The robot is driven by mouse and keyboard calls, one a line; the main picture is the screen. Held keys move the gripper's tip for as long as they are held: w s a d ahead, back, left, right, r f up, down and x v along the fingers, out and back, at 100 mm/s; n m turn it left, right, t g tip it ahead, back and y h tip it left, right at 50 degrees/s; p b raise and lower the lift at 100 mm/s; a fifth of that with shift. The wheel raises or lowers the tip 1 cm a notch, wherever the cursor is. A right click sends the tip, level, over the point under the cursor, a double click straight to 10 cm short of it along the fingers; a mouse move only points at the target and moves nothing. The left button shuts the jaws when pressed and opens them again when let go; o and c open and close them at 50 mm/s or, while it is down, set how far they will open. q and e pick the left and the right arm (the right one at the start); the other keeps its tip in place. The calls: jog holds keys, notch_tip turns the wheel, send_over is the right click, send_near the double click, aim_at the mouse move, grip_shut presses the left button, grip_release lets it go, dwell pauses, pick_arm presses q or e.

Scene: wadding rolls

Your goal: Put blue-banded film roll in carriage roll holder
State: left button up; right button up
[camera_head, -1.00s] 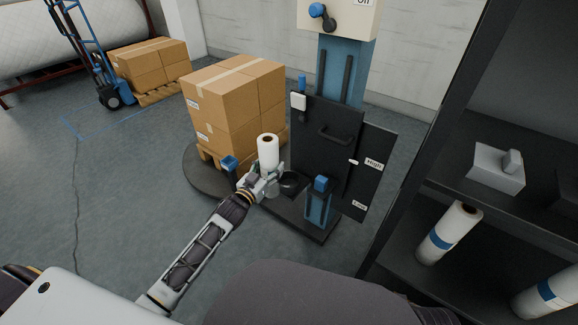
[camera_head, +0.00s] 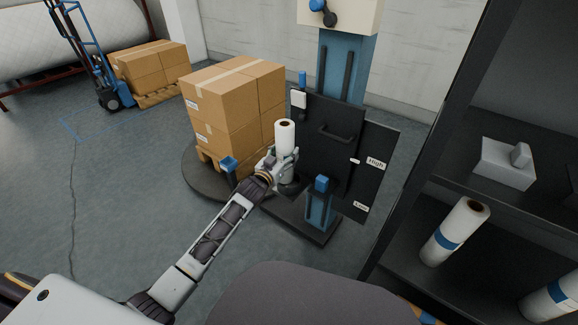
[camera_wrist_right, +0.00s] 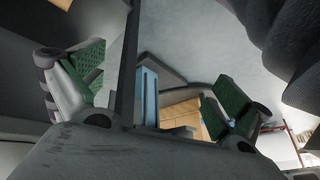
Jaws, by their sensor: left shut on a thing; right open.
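My left gripper (camera_head: 284,164) is shut on a white film roll (camera_head: 285,138), held upright in front of the black carriage (camera_head: 325,130) of the wrapping machine. The roll's dark core hole shows at its top. Its lower part is covered by the gripper, and no blue band shows on it. The roll stands over the spot of the carriage's round black holder, which is now mostly hidden; I cannot tell whether the roll touches it. My right gripper (camera_wrist_right: 160,95) is open and empty in the right wrist view, its green-padded fingers wide apart.
Stacked boxes (camera_head: 235,100) stand on a turntable (camera_head: 196,181) left of the carriage. A short blue post (camera_head: 320,207) stands in front of the carriage. A dark shelf (camera_head: 400,245) at the right holds a blue-banded roll (camera_head: 462,225), another roll (camera_head: 550,301) and a grey-white block (camera_head: 503,165).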

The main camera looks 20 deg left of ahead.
pick_arm(q)
jog(key=shift+w+d+r, duration=0.1)
jog(key=shift+w+d, duration=0.2)
jog(key=shift+w, duration=0.45)
jog(key=f+b, duration=0.2)
jog(key=f, duration=0.1)
jog(key=shift+w, duration=0.2)
pick_arm(e)
jog(key=shift+t+y, duration=0.3)
jog(key=shift+t, duration=0.2)
jog(key=f, duration=0.3)
jog(key=a+f, duration=0.1)
jog(key=shift+w+f, duration=0.1)
jog(key=shift+f, duration=0.3)
pick_arm(q)
jog(key=shift+f, duration=0.1)
